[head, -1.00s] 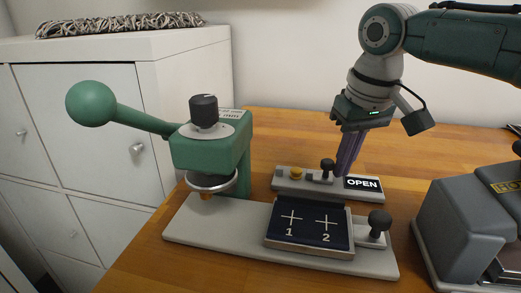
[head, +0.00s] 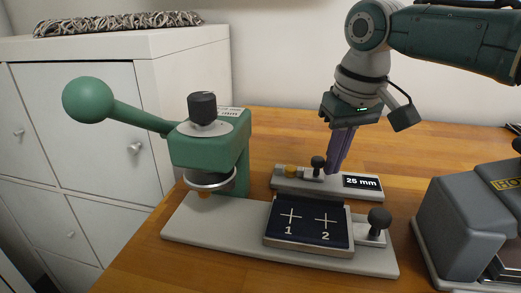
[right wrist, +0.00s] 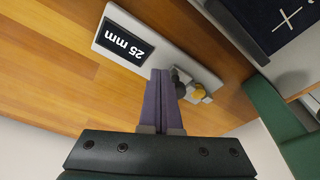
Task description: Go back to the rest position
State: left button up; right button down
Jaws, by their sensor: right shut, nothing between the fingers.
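My right gripper (head: 335,172) comes in from the upper right in the head view. Its purple fingers are closed together, point down and hold nothing. The fingertips are right by the black knob (head: 317,162) of a small grey gauge with a display (head: 362,182) that reads "25 mm". I cannot tell whether they touch the knob. In the right wrist view the shut fingers (right wrist: 161,75) point at the gauge, beside its knob, and the display (right wrist: 125,42) shows upside down. My left gripper is not in view.
A green press (head: 208,150) with a ball-ended lever stands at the left on a grey base. A dark plate (head: 307,236) marked 1 and 2 lies on that base. A grey machine (head: 470,225) stands at the right. Bare wooden table lies behind the gauge.

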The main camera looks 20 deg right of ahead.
jog(key=shift+w+a, duration=0.15)
jog(key=shift+a, duration=0.1)
dwell(0.4)
jog(key=shift+d+r, duration=0.1)
jog(key=shift+s+d+p, duration=0.3)
jog(key=shift+d+p, duration=0.1)
jog(key=shift+p, duration=0.35)
notch_tip(320, 180, up, 8)
jog(key=p, duration=0.8)
jog(key=shift+p, duration=0.4)
